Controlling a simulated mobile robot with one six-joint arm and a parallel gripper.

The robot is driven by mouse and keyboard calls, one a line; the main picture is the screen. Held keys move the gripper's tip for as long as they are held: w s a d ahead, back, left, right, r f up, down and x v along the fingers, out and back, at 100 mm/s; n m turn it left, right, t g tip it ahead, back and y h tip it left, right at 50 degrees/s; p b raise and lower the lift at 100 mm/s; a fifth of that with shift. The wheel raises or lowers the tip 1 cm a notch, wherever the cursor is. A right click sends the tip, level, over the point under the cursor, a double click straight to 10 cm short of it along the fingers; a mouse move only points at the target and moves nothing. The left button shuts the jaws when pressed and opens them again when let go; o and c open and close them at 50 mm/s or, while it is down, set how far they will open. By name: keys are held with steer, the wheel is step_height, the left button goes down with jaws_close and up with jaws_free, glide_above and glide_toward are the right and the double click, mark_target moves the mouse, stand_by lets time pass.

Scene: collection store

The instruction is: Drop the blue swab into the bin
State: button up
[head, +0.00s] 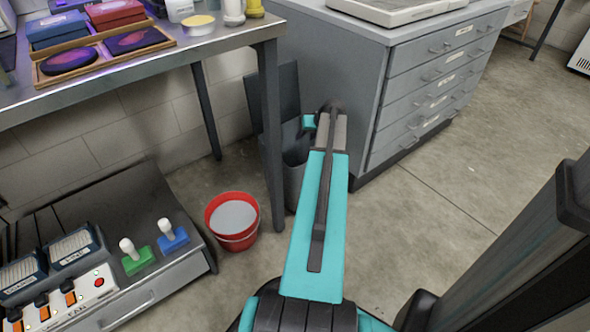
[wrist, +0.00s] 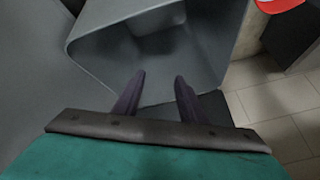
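The grey bin (wrist: 215,70) fills the upper middle of the wrist view, its mouth facing the camera. It also shows in the head view (head: 293,188), partly hidden by my arm beside the table leg. My gripper (wrist: 160,84) is at the bin's mouth, fingers apart, with nothing between them. In the head view the fingers are mostly hidden by the arm. The bin's inside is dark; I cannot make out a swab in it. A blue block with a white knob (head: 173,238) stands on the low grey unit at left; whether it is the swab I cannot tell.
A green block with a white knob (head: 138,260) stands beside the blue one. A red bucket (head: 248,240) stands on the floor left of the bin. A metal table (head: 150,62) is above left, and a grey drawer cabinet (head: 375,100) is right of the bin.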

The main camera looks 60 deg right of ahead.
steer(key=p+v, duration=0.4)
steer(key=v, duration=0.9)
steer(key=shift+r, duration=0.4)
steer(key=shift+s, duration=0.25)
